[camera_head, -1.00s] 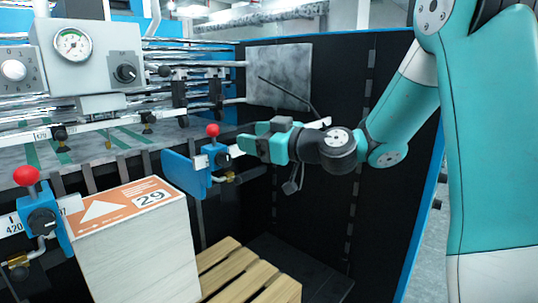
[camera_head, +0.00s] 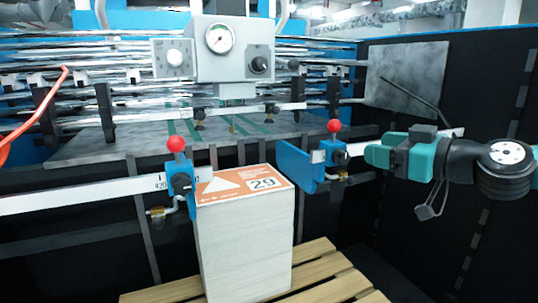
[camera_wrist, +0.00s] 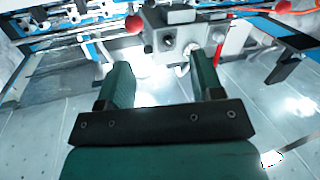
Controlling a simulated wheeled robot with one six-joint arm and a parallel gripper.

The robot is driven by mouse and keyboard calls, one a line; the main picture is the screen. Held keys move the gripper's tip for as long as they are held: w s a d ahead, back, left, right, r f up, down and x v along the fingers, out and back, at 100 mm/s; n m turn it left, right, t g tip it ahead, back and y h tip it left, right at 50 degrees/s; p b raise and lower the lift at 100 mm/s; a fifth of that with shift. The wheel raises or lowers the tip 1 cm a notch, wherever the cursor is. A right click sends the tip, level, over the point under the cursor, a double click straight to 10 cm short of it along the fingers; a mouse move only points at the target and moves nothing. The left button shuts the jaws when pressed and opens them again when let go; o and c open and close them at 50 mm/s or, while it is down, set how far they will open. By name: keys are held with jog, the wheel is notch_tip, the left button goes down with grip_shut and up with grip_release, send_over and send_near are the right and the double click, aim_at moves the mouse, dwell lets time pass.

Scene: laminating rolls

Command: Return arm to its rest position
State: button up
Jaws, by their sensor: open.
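My gripper (camera_head: 384,155) is at the right in the head view, teal with a black wrist, held level and pointing left. Its fingertips show close to the right blue clamp with the red knob (camera_head: 334,126); I cannot tell whether they touch it. In the wrist view the two green fingers (camera_wrist: 158,82) stand apart with nothing between them.
A stack of boards with an orange label marked 29 (camera_head: 245,240) stands on a wooden pallet (camera_head: 325,289). A left blue clamp with a red knob (camera_head: 176,145) sits beside it. A grey gauge box (camera_head: 213,60) is above. A dark wall (camera_head: 470,90) bounds the right.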

jog(key=s+a+f+n+g+y, duration=0.1)
jog(key=s+a+f+g, duration=0.15)
jog(key=a, duration=0.25)
jog(key=s+a+f+g, duration=0.1)
jog(key=s+a+g, duration=0.3)
jog(key=a, duration=0.1)
jog(key=s+f+m+g+h, duration=0.1)
jog(key=s+f+g+h, duration=0.1)
jog(key=s, duration=0.4)
jog(key=s+f+g+h, duration=0.2)
jog(key=s+g, duration=0.1)
jog(key=s, duration=0.3)
jog(key=s+a+f+m+g+h, duration=0.1)
jog(key=s+f+g+h, duration=0.1)
jog(key=s, duration=0.4)
jog(key=shift+f+m+h, duration=0.25)
jog(key=shift+m+h, duration=0.05)
jog(key=shift+g, duration=0.25)
jog(key=shift+c, duration=0.3)
